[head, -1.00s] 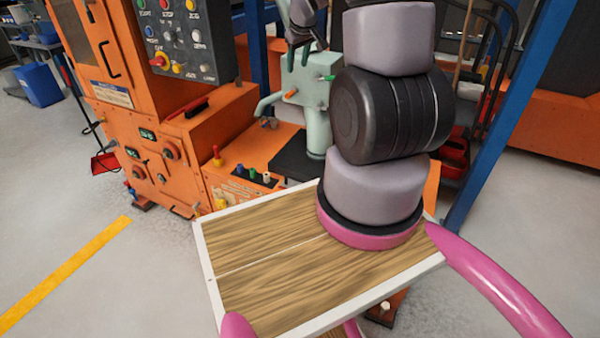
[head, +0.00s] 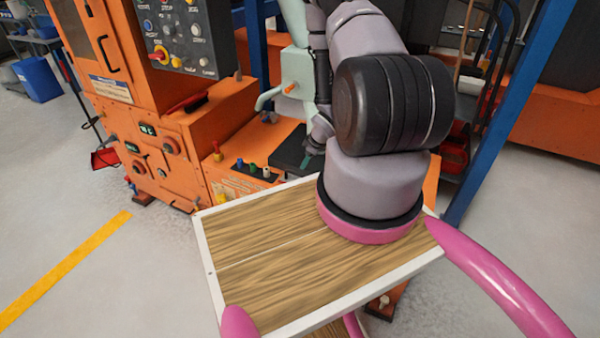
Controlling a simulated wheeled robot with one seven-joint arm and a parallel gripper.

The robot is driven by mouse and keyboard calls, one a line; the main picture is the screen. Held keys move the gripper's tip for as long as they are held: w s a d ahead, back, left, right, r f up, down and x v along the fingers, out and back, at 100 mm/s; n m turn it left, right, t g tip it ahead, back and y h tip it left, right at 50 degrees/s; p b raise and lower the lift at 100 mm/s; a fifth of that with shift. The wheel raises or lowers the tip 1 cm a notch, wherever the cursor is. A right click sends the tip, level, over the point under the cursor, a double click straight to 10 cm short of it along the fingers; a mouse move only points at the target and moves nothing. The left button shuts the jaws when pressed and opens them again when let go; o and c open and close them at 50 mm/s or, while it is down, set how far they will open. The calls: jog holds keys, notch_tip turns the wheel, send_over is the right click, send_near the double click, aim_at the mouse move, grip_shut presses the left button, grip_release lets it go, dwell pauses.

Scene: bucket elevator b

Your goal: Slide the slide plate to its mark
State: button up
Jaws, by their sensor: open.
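A flat black plate (head: 289,146) lies on the top of the orange machine's low bed; it may be the slide plate, but I cannot tell for sure. My gripper (head: 306,160) is low over the right part of this plate, pointing down, with its small fingertips partly hidden by my own arm. It is open, and nothing shows between its fingers. I cannot tell whether it touches the plate. No mark for the plate can be made out; my arm hides the area to the right.
The orange machine (head: 160,140) has a button panel (head: 182,32) at upper left. Coloured knobs (head: 253,170) stand in front of the plate. A pale green post (head: 296,68) with a side arm rises behind it. A blue upright (head: 508,110) stands at right.

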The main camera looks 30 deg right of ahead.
aim_at(300, 175)
jog(key=x, duration=1)
jog(key=shift+r, duration=0.1)
grip_shut()
dwell(1.1)
